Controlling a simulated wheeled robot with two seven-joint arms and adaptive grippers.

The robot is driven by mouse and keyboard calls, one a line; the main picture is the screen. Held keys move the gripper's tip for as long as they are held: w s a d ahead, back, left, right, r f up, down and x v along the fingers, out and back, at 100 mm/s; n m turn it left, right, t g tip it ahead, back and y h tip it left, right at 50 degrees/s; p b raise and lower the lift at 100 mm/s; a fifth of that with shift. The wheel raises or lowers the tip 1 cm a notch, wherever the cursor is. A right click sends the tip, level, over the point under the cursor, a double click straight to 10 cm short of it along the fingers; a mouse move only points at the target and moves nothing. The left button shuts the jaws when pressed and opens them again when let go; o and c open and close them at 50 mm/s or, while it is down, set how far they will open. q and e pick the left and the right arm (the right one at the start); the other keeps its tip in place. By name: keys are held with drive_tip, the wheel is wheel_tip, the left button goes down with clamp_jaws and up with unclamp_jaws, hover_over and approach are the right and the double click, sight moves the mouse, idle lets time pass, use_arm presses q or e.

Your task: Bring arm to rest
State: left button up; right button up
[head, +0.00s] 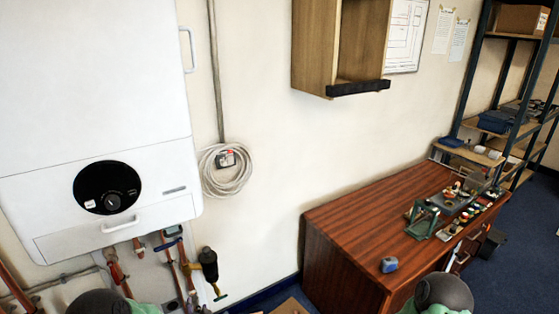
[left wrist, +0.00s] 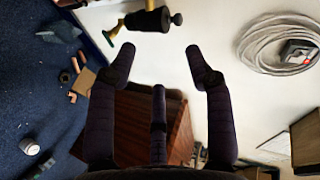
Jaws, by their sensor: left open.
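My left gripper (left wrist: 165,62) shows in the left wrist view with its dark padded fingers spread apart and nothing between them. In the head view only rounded grey and green parts of my arms show at the bottom edge, and neither gripper's fingers are visible. The copper pipes (head: 117,272) hang under the white boiler (head: 95,110). A black and yellow fitting (head: 208,266) sits beside them near the wall. A similar black and yellow fitting (left wrist: 150,20) appears beyond the fingertips in the left wrist view, apart from them.
A wooden desk (head: 345,225) with a green stand (head: 423,220) and small parts stands at the right. A coiled cable (head: 228,170) hangs on the wall. A wooden cabinet (head: 312,45) is above. Loose pieces (left wrist: 85,82) lie on blue carpet.

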use_arm(q)
drive_tip(key=s+d+f+n+g+h, duration=0.5)
drive_tip(key=s+d+f+n+h, duration=0.1)
drive_tip(key=s+d+f, duration=0.45)
drive_tip(key=s+d+f+n+g+h, duration=0.1)
drive_tip(key=s+d+f+n+g, duration=0.1)
drive_tip(key=s, duration=0.7)
drive_tip(key=s+d+f+n+g+h, duration=0.2)
drive_tip(key=s+d+n+g, duration=0.2)
drive_tip(key=s, duration=0.5)
drive_tip(key=shift+s+d+f+g, duration=0.15)
drive_tip(key=shift+s+d+g, duration=0.1)
drive_tip(key=shift+d+g, duration=0.4)
